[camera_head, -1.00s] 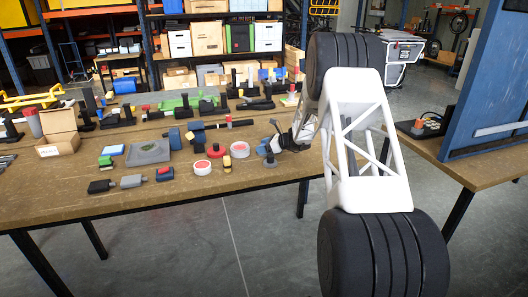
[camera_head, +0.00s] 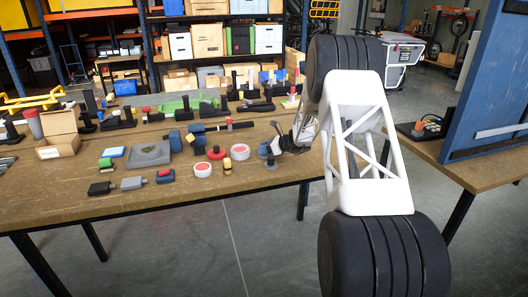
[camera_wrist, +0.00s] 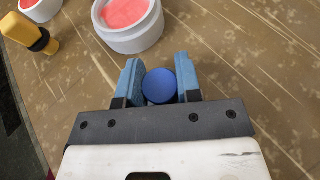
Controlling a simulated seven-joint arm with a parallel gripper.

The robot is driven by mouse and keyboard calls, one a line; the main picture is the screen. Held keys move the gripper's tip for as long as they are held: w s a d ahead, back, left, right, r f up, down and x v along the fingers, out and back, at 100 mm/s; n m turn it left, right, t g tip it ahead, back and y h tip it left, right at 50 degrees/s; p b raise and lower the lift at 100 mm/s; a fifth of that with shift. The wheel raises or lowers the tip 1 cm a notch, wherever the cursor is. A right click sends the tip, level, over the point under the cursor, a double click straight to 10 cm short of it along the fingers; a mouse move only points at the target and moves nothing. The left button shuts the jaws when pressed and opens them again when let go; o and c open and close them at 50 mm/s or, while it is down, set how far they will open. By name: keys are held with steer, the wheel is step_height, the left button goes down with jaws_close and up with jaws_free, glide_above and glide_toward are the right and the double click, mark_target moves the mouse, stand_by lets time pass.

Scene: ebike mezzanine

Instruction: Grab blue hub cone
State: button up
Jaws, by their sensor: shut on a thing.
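The blue hub cone (camera_wrist: 160,86) shows in the wrist view as a round blue top. It sits between the two blue-grey fingers of my gripper (camera_wrist: 160,83), which is shut on it. The cone's lower part is hidden. In the head view my gripper (camera_head: 272,148) is low at the right end of the wooden table (camera_head: 230,185), tilted down to the left. The cone is too small there to tell from the bluish fingers, and I cannot tell whether it touches the table.
A white ring with a red top (camera_wrist: 128,20) stands close to the fingers. A yellow-and-black piece (camera_wrist: 30,35) lies farther left. A grey tray (camera_head: 148,153), an open cardboard box (camera_head: 58,145) and several dark tools crowd the table. The table's front right is clear.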

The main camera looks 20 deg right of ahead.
steer(key=shift+r, duration=5)
